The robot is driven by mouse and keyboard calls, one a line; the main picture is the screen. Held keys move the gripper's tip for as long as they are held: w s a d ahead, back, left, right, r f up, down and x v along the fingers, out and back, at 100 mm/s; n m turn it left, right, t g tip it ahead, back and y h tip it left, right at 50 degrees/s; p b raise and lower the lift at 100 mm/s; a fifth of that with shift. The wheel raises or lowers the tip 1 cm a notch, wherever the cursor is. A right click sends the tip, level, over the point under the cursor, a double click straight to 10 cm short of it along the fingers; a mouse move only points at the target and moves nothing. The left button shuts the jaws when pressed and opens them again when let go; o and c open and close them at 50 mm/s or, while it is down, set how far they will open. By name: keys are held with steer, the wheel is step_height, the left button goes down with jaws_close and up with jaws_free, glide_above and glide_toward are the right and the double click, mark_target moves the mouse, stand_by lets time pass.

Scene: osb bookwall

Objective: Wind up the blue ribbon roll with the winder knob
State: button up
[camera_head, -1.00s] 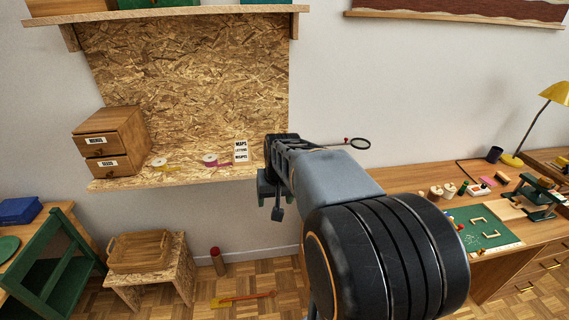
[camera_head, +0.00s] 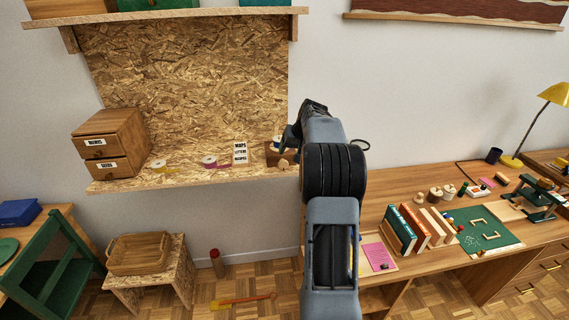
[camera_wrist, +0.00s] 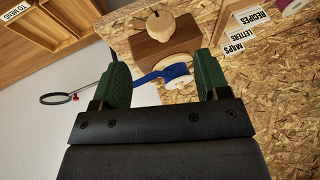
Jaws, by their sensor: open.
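In the wrist view, the blue ribbon (camera_wrist: 165,72) trails from a white roll (camera_wrist: 181,82) beside a dark wooden block. A pale round disc with a winder knob (camera_wrist: 153,15) sits on that block (camera_wrist: 150,48). In the head view the wooden winder (camera_head: 272,156) stands at the right end of the OSB shelf, partly hidden by my arm. My gripper (camera_wrist: 163,76) is open and empty. Its green-padded fingers appear on either side of the ribbon and roll, with the knob farther up the picture. I cannot tell the distance to them.
A pink ribbon roll (camera_head: 209,162), a yellow ribbon roll (camera_head: 158,166), a label card (camera_head: 240,152) and a two-drawer box (camera_head: 110,145) stand on the shelf (camera_head: 190,178). The desk holds books (camera_head: 402,230).

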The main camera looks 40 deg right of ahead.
mark_target(285, 164)
steer(key=p+x, duration=0.2)
steer(key=x, duration=0.7)
steer(key=shift+f, duration=0.15)
steer(key=c, duration=0.9)
steer(key=shift+d+f+b, duration=0.1)
steer(key=shift+f+b, duration=0.2)
steer(key=shift+b, duration=0.3)
steer(key=shift+c, duration=0.2)
steer(key=shift+y+b, duration=0.4)
steer(key=shift+b, duration=0.05)
steer(key=shift+r+t, duration=0.3)
steer(key=shift+t, duration=0.1)
steer(key=o, duration=0.9)
steer(key=shift+o, duration=0.2)
